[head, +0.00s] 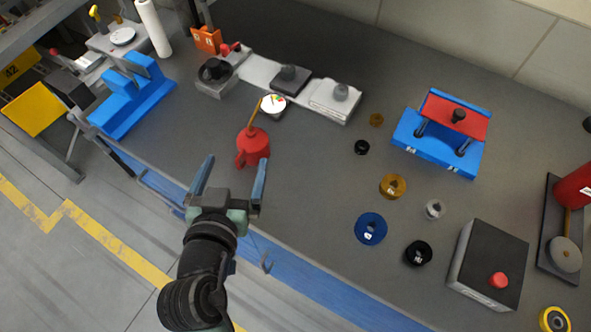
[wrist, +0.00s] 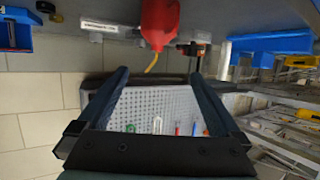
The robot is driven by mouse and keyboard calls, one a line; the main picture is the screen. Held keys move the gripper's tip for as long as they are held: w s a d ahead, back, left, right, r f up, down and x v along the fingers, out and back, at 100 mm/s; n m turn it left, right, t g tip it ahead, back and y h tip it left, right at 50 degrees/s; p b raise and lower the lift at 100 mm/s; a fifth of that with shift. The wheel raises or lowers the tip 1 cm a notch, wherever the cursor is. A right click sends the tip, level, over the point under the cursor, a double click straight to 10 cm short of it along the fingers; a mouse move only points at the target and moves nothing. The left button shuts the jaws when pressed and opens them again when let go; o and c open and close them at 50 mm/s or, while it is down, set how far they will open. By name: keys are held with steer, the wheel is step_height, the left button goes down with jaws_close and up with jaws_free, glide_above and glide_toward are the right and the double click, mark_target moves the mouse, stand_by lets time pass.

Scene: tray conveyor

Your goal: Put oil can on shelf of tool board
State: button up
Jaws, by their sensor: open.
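The red oil can (head: 254,146) with a thin tan spout stands on the grey bench near its front edge. My gripper (head: 236,160) is open and empty, with its fingertips just short of the can in the head view. In the wrist view, the oil can (wrist: 160,20) shows at the top, beyond and between the fingertips of my gripper (wrist: 159,72). A pale perforated board (wrist: 165,105) with several small tools, apparently the tool board, shows between the fingers there. Its shelf cannot be made out.
A small round white dial (head: 273,105) is close behind the can. A blue stepped block (head: 135,95) is at the left. Several rings lie to the right, including a blue one (head: 370,229), near a dark box with a red button (head: 488,265). A blue-red fixture (head: 440,135) stands behind them.

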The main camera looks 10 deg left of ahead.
mark_target(250, 152)
steer(key=f, duration=0.1)
steer(key=s+f, duration=0.1)
steer(key=s+d+f, duration=0.1)
steer(key=shift+f, duration=0.25)
steer(key=shift+g, duration=0.3)
steer(key=x, duration=0.7)
steer(key=shift+a+r+p, duration=0.15)
steer(key=shift+p, duration=0.15)
steer(key=shift+p+x, duration=0.45)
steer(key=shift+x, duration=2.6)
steer(key=c, duration=1.4)
steer(key=shift+r, duration=0.15)
jaws_close()
